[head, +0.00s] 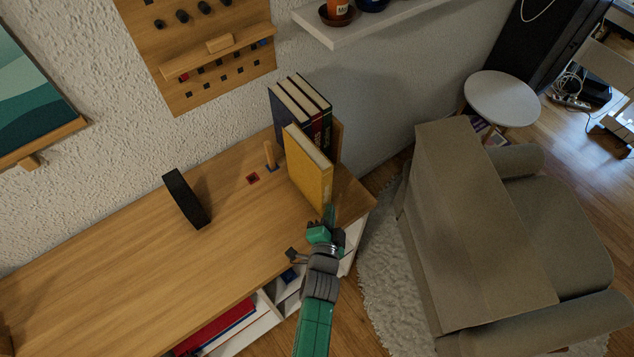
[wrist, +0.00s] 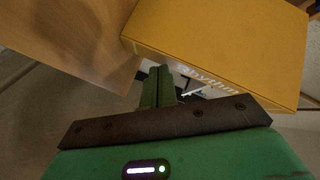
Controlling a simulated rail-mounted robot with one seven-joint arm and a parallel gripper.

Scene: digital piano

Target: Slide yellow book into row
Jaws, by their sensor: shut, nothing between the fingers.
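The yellow book (head: 308,170) stands upright on the wooden cabinet top near its right end. It juts out toward the front edge from the row of dark books (head: 301,108), which stands against a wooden end piece by the wall. My gripper (head: 328,214) is at the near end of the yellow book, low by the front edge of the top. In the wrist view the yellow book (wrist: 225,45) fills the upper right, with part of its spine lettering showing. My gripper's fingers (wrist: 158,85) are together and empty, close to the spine; whether they touch it is unclear.
A wooden peg (head: 270,155) and a small red square (head: 253,178) are left of the yellow book. A black block (head: 187,198) stands further left on the cabinet top (head: 120,265). A wall shelf (head: 375,22) hangs above right; an armchair (head: 540,215) stands at right.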

